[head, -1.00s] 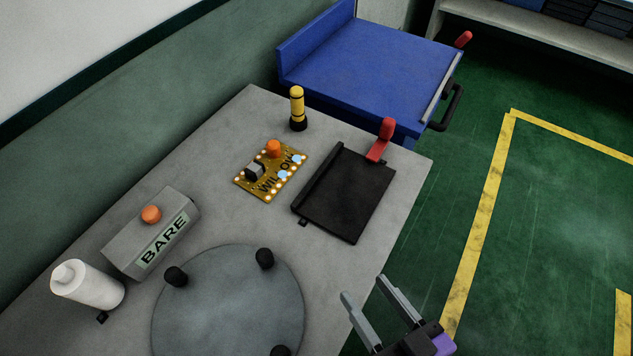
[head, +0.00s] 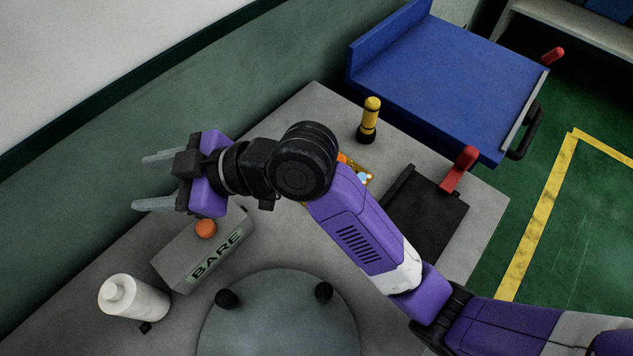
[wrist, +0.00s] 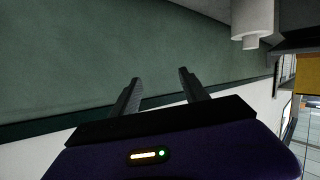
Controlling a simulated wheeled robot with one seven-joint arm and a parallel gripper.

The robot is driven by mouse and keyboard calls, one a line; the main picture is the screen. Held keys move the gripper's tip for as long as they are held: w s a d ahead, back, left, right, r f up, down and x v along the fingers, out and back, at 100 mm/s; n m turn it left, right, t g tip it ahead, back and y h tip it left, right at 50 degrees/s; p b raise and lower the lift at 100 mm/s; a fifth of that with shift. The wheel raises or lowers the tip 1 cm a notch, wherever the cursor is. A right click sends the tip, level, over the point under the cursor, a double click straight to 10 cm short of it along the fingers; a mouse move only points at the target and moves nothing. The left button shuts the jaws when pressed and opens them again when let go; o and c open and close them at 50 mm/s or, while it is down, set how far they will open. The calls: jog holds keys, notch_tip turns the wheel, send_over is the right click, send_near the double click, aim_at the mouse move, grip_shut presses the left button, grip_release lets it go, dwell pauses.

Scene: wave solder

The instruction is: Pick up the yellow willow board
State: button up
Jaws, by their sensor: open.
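The yellow willow board (head: 358,173) lies on the grey table, and my arm hides nearly all of it in the head view. Only a small yellow edge with part of its orange knob and a pale blue spot shows beside my arm. My gripper (head: 150,181) is open and empty, above the back left of the table and well to the left of the board. In the wrist view my gripper (wrist: 155,85) has its fingers apart with nothing between them, facing the green wall. The board is not seen in the wrist view.
A grey BARE box (head: 190,262) with an orange knob stands below my gripper. A white bottle (head: 135,302) and a round grey plate (head: 275,325) with black pegs are nearer. A black tray (head: 428,215) with a red lever, a yellow-black post (head: 369,118) and a blue bench (head: 440,75) lie right.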

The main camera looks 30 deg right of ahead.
jog(key=d+f+n+g+h, duration=0.2)
jog(key=d+n, duration=0.1)
jog(key=d+f+n+g+h, duration=0.1)
jog(key=d+n, duration=0.1)
jog(key=shift+s+d+f+g, duration=0.1)
jog(key=shift+d+f+g, duration=0.2)
jog(key=shift+g, duration=0.1)
jog(key=s+d+f+n+g+h, duration=0.1)
jog(key=d+h, duration=0.1)
jog(key=d, duration=0.5)
jog(key=s+d+f+n+g+h, duration=0.1)
jog(key=d+g+h, duration=0.1)
jog(key=d, duration=0.5)
jog(key=s+d+f+n+g+h, duration=0.1)
jog(key=s+d+f+h, duration=0.1)
jog(key=d+h, duration=0.2)
jog(key=shift+d+f, duration=0.1)
jog(key=shift+d, duration=1.7)
jog(key=shift+d+f, duration=0.2)
jog(key=shift+f, duration=0.05)
jog(key=shift+a+f, duration=0.1)
jog(key=shift+f, duration=3.5)
jog(key=shift+w, duration=0.1)
grip_shut()
